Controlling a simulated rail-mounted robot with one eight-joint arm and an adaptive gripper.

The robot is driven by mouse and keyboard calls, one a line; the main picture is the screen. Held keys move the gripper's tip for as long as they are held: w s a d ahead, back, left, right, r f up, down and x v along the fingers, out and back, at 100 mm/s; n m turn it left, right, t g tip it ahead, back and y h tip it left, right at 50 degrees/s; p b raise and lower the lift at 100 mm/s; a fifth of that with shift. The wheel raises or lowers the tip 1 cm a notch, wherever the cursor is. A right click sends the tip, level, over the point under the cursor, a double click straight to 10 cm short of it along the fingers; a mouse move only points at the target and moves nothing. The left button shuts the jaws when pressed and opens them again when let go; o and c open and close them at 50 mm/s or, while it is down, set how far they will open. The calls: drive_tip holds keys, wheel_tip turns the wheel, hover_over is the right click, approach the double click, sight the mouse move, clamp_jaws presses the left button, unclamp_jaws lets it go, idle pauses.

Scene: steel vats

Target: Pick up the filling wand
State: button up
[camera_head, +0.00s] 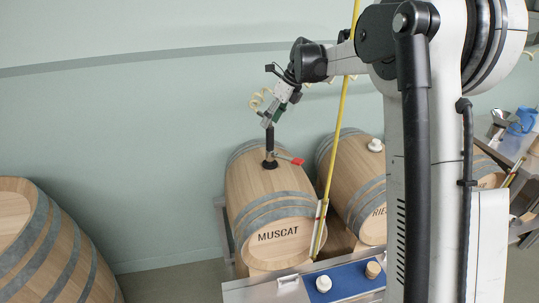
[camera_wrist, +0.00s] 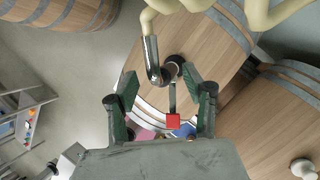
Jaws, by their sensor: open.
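The filling wand (camera_head: 270,145) stands upright in the top of the barrel marked MUSCAT (camera_head: 250,188), with a dark body and a red-tipped lever (camera_head: 291,159) out to the right. In the wrist view, the wand's curved metal pipe (camera_wrist: 152,60) and red lever tip (camera_wrist: 172,121) show between my fingers, with pale yellow hose above. My gripper (camera_head: 272,112) is open at the wand's upper end. In the wrist view, its two green fingers (camera_wrist: 159,78) lie on either side of the wand. I cannot tell whether they touch it.
A second barrel (camera_head: 352,185) with a white bung (camera_head: 375,145) stands close on the right. A yellow pole (camera_head: 338,125) rises between the barrels. A blue mat (camera_head: 343,281) with two stoppers lies in front. A large barrel (camera_head: 55,245) stands at left, with free floor between.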

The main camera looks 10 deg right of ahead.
drive_tip(key=shift+x, duration=0.85)
clamp_jaws()
drive_tip(key=shift+r, duration=0.1)
wheel_tip(320, 180, up, 18)
drive_tip(key=shift+b, duration=0.4)
drive_tip(key=c, duration=0.7)
unclamp_jaws()
clamp_jaws()
